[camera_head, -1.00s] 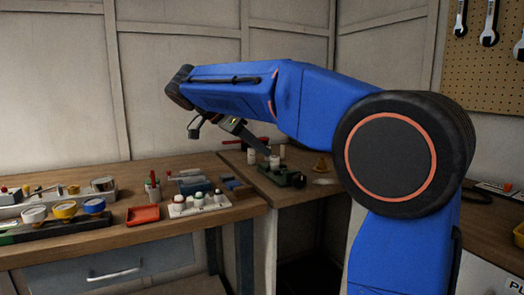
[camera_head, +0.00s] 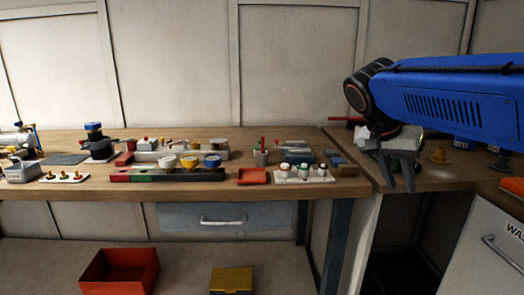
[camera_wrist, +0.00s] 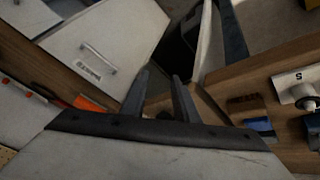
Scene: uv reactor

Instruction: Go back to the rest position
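My gripper (camera_head: 402,178) hangs at the right of the head view, fingers pointing down, in front of the corner where the two benches meet. In the wrist view my gripper (camera_wrist: 160,85) shows two dark fingers standing apart with nothing between them. It is open and empty. Below the fingers the wrist view shows the bench edge and a dark gap beside a white cabinet (camera_wrist: 105,40). My blue arm reaches in from the right edge of the head view.
The left wooden bench (camera_head: 345,186) carries a red tray (camera_head: 252,176), a white rack (camera_head: 318,179) with several capped vials, and a holder with coloured cups (camera_head: 188,162). A red bin (camera_head: 120,270) and a yellow box (camera_head: 232,280) stand below.

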